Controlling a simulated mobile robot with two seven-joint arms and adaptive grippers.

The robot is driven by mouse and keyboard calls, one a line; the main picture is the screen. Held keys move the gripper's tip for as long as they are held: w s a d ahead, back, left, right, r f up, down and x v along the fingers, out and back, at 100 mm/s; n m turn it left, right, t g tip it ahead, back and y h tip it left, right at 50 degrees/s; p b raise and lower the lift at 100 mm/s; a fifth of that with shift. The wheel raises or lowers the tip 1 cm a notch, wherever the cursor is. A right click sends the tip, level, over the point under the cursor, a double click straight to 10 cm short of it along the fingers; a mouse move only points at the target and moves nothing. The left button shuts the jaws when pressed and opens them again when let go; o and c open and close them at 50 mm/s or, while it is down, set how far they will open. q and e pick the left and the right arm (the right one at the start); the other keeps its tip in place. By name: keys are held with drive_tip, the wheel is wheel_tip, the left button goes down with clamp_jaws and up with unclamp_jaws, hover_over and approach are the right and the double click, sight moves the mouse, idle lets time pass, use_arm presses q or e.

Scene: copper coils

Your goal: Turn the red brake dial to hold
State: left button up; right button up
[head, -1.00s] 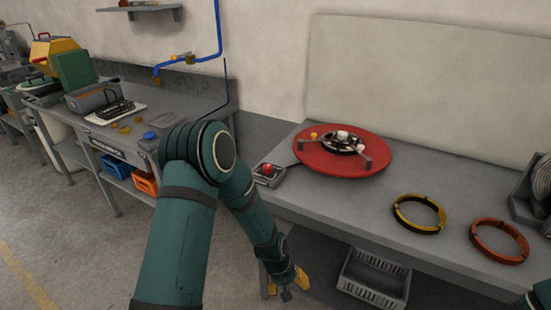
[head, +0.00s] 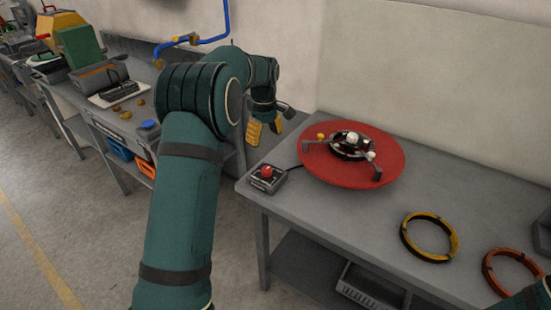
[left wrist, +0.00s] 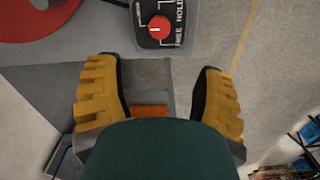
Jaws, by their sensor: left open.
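The red brake dial (head: 267,171) sits on a small grey box (head: 268,182) at the left front corner of the bench. In the left wrist view the dial (left wrist: 159,27) is near the top, beside printed words FREE and HOLD; a short pale mark shows on it, but I cannot tell its exact setting. My left gripper (head: 265,128) is open and empty, above and behind the box in the head view. In the left wrist view its yellow fingers (left wrist: 158,68) are spread wide, with the dial beyond their tips and apart from them. My right gripper is out of view.
A red turntable (head: 345,178) with a clamp frame stands right of the dial box. A yellow ring (head: 430,236) and an orange ring (head: 511,271) lie on the bench (head: 335,225) further right. A grey crate (head: 366,290) sits below.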

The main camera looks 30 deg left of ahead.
sight(266, 168)
use_arm(q)
wheel_tip(266, 168, down, 14)
drive_tip(key=b, duration=0.2)
drive_tip(key=shift+r+b, duration=0.15)
drive_tip(key=shift+b, duration=0.25)
clamp_jaws()
